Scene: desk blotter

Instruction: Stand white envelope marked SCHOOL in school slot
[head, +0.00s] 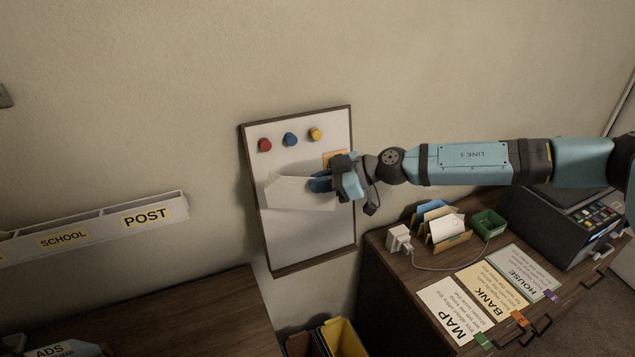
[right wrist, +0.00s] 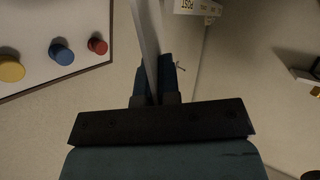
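A white envelope (head: 292,193) hangs in the air in front of the whiteboard, held by its right end. My right gripper (head: 321,184) is shut on it, and no writing is readable on its visible face. In the right wrist view the envelope (right wrist: 147,40) shows edge-on between the fingers (right wrist: 154,85). The slot rack (head: 110,222) is on the wall at the left, with a SCHOOL label (head: 63,239) left of a POST label (head: 147,216). The envelope is well to the right of the rack. My left gripper is not in view.
The whiteboard (head: 305,235) carries red, blue and yellow magnets (head: 290,139). A desk (head: 180,315) lies below the rack. The right cabinet holds a letter holder (head: 447,239), green tray (head: 488,223), plug (head: 398,239), cards (head: 492,289) and printer (head: 570,225). Bins (head: 341,338) stand between.

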